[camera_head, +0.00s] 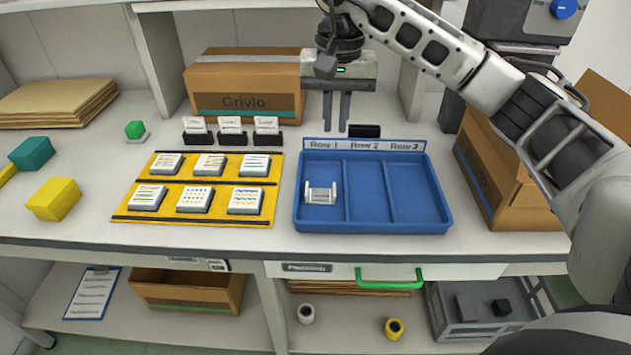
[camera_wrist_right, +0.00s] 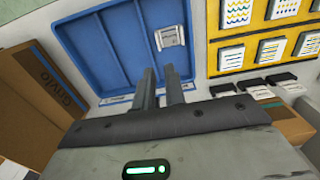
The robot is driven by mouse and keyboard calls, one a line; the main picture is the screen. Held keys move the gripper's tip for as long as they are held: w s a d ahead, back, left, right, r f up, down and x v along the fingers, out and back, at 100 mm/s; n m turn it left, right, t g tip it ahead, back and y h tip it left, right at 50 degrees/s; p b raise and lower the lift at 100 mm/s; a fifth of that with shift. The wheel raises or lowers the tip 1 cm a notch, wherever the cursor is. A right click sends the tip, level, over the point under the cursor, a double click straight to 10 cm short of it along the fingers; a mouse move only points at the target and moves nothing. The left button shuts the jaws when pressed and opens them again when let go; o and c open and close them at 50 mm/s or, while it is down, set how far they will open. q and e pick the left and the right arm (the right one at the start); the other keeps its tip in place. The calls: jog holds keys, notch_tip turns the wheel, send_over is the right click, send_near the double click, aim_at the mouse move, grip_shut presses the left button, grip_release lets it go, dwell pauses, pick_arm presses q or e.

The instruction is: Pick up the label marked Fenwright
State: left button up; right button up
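Three white label cards stand in black holders at the back of the table: the left card (camera_head: 195,125), the middle card (camera_head: 230,125) and the right card (camera_head: 266,125). Their print is too small to read, so I cannot tell which is Fenwright. My right gripper (camera_head: 335,112) points down behind the blue tray, to the right of the cards. Its two fingers stand apart with nothing visible between them. In the right wrist view the fingers (camera_wrist_right: 159,88) are also apart, and the holders (camera_wrist_right: 256,91) are to their right. My left gripper is not in view.
The blue tray (camera_head: 366,228) has Row 1, Row 2 and Row 3; a white piece (camera_head: 320,195) lies in Row 1. A black holder (camera_head: 364,130) without a visible card is behind it. A yellow board (camera_head: 122,213) bears several white tiles. Boxes stand behind and right.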

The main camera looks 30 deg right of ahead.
jog(key=p, duration=0.1)
send_over(334, 190)
notch_tip(334, 190, down, 10)
jog(key=shift+f, duration=0.15)
jog(key=shift+f+p, duration=0.7)
jog(key=shift+f, duration=1.9)
grip_shut()
jog(key=shift+r, duration=0.1)
